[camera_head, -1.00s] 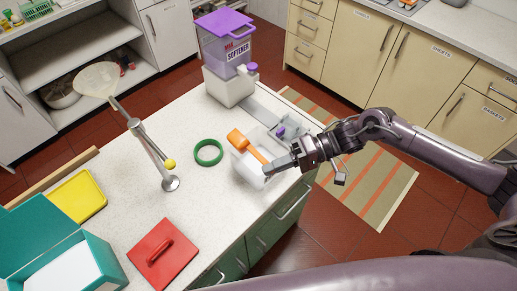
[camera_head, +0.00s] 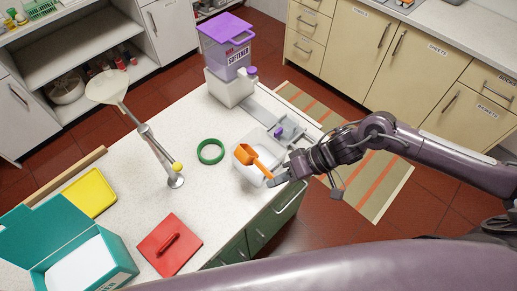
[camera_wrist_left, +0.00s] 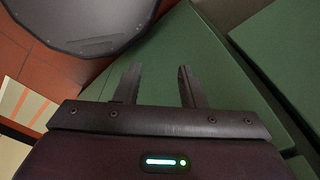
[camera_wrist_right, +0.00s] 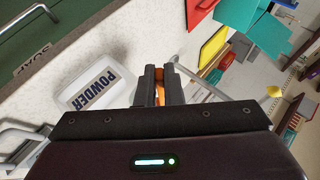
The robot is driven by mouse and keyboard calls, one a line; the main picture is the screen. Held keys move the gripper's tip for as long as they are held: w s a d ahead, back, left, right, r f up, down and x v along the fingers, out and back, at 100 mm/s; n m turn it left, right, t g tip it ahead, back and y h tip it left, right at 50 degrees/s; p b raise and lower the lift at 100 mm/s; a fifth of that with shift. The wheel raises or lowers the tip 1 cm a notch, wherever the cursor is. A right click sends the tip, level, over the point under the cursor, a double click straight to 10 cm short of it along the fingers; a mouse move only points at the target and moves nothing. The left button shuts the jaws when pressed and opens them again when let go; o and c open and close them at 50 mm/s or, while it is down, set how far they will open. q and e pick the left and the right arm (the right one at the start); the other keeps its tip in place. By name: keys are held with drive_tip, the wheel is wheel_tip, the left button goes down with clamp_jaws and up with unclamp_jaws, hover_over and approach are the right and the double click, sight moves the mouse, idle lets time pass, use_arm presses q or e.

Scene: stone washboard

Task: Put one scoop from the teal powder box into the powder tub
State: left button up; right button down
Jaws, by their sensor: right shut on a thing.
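My right gripper (camera_head: 279,180) is shut on the handle of an orange scoop (camera_head: 246,154) at the counter's right edge. The scoop's bowl is above the white powder tub (camera_head: 246,175), partly covering it. I cannot tell whether the bowl holds powder. In the right wrist view the tub's side reads POWDER (camera_wrist_right: 88,88), and the scoop (camera_wrist_right: 160,92) shows between the fingers (camera_wrist_right: 160,78). The teal powder box (camera_head: 122,262) stands open at the lower left with white inside. My left gripper (camera_wrist_left: 155,85) is open and empty by green cabinet fronts.
A green ring (camera_head: 211,151), red lid (camera_head: 169,244) and yellow tray (camera_head: 90,193) lie on the counter. A metal stand with a pale funnel-like top (camera_head: 108,87) rises left of the ring. The softener dispenser (camera_head: 230,65) is at the back.

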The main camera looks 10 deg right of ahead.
sight(265, 170)
drive_tip(key=shift+h, duration=0.5)
drive_tip(key=w+a, duration=0.1)
drive_tip(key=w, duration=0.1)
drive_tip(key=w+a, duration=0.1)
drive_tip(key=shift+w+a+r, duration=0.3)
drive_tip(key=shift+r, duration=0.05)
drive_tip(key=shift+a, duration=0.1)
drive_tip(key=s+d+t+h, duration=0.1)
drive_tip(key=s+d+h, duration=0.1)
drive_tip(key=s, duration=0.4)
drive_tip(key=w+a+f+n+t+h, duration=0.2)
drive_tip(key=a+f+h, duration=0.1)
drive_tip(key=a, duration=0.4)
drive_tip(key=shift+w+a+h, duration=0.35)
drive_tip(key=shift+h, duration=0.45)
drive_tip(key=shift+f, duration=0.1)
